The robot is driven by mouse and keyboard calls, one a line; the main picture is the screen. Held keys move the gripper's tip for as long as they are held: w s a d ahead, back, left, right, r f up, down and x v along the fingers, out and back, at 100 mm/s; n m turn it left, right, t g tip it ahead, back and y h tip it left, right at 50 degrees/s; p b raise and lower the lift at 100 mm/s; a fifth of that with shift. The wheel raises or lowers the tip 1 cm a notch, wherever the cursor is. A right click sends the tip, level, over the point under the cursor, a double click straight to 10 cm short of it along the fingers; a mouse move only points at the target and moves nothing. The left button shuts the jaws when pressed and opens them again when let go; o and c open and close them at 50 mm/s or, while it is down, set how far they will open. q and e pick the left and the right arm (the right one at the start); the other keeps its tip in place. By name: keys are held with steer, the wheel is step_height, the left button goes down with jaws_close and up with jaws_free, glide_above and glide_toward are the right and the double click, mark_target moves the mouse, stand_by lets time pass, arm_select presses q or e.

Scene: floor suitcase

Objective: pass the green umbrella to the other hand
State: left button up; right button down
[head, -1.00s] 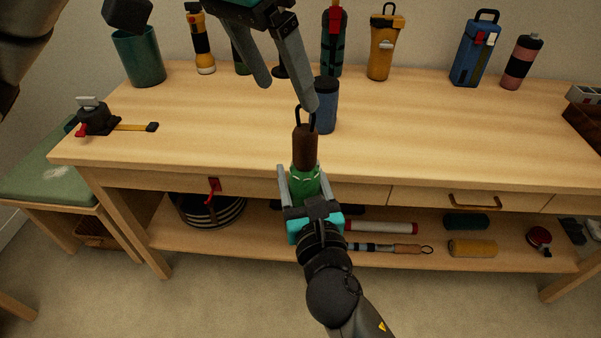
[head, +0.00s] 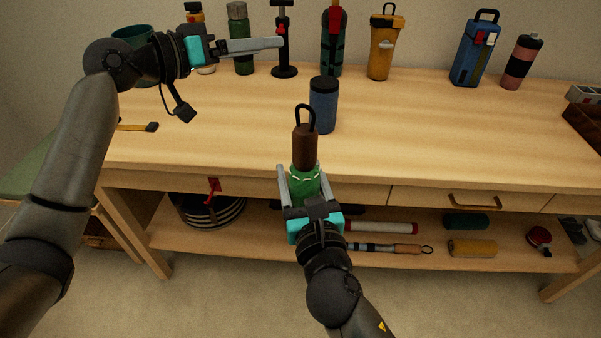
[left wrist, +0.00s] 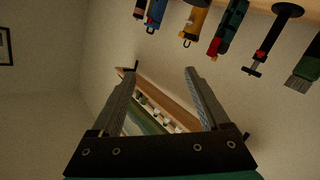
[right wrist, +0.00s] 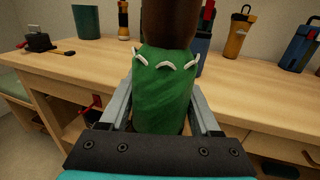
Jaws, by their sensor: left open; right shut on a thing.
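The green umbrella (head: 305,185) is folded, with a brown handle and a dark loop at its top. My right gripper (head: 304,172) is shut on its green body and holds it upright in front of the bench edge. In the right wrist view the green umbrella (right wrist: 164,88) stands between the fingers of my right gripper (right wrist: 163,90), its handle cut off at the top. My left gripper (head: 282,43) is above the back of the bench, up and left of the umbrella, apart from it. In the left wrist view my left gripper (left wrist: 160,72) is open with nothing between its fingers.
A blue tumbler (head: 323,104) stands on the bench (head: 430,130) just behind the umbrella handle. A black pump (head: 284,45), a yellow bottle (head: 384,45) and a blue bottle (head: 474,50) stand along the back. The bench's right middle is clear. A lower shelf (head: 500,262) holds several rolled items.

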arm_select(q)
steer(key=s+a+f+n+t+y, duration=0.25)
steer(key=a+f+y, duration=0.35)
steer(key=a+f, duration=0.65)
steer(key=s+a+f+n+t+y, duration=0.1)
steer(key=a+f+n+t+y, duration=0.25)
steer(key=a+f+y, duration=0.85)
steer(key=s+d+f+m+g+h, duration=0.1)
steer(key=s+d+f+g+h, duration=0.1)
steer(key=s+f, duration=0.3)
steer(key=s+d+f+g+h, duration=0.2)
steer(key=s+f+g, duration=0.1)
steer(key=f, duration=0.5)
steer(key=s+d+f+m+g+h, duration=0.1)
steer(key=s+d+f+g+h, duration=0.15)
steer(key=f, duration=0.35)
steer(key=s+d+f+g, duration=0.2)
steer(key=s+d+f, duration=0.2)
steer(key=s, duration=0.3)
steer(key=s+d+f+m+g, duration=0.1)
steer(key=s+d+f+g, duration=0.1)
steer(key=s+d+f, duration=0.2)
steer(key=s+d+f+g, duration=0.3)
steer(key=s+d+f, duration=0.2)
steer(key=s, duration=0.6)
steer(key=shift+f+y, duration=0.35)
steer(key=shift+f, duration=0.2)
